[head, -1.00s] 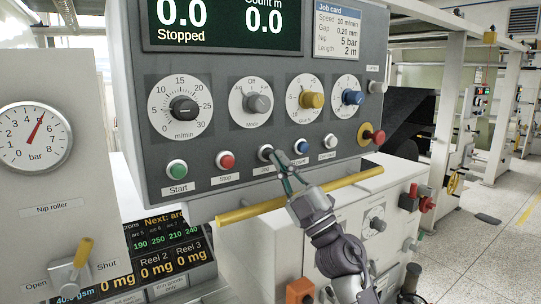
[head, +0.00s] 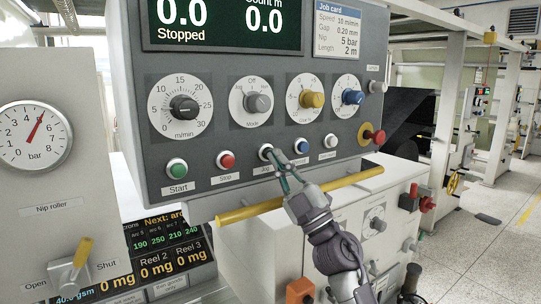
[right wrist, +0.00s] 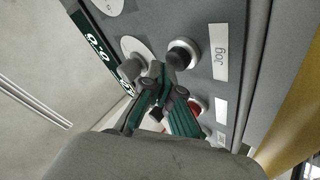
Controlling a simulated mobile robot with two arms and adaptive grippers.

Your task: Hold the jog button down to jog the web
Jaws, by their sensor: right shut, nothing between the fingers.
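The jog button (head: 265,152) is a small dark round button in a silver ring, in the panel's lower row between the red stop button and the blue button. It also shows in the right wrist view (right wrist: 180,55), beside its "Jog" label (right wrist: 219,52). My right gripper (head: 277,161) is shut and empty, its tips close to the jog button's lower right in the head view. In the right wrist view its fingertips (right wrist: 162,82) show just below the button; I cannot tell whether they touch it. The display (head: 222,24) reads "Stopped" and 0.0. My left gripper is not in view.
The green start button (head: 177,168) and red stop button (head: 225,160) are to the left. Several knobs sit above, including the grey mode knob (head: 258,103). A red emergency button (head: 376,136) is at right. A yellow bar (head: 250,211) runs below the panel.

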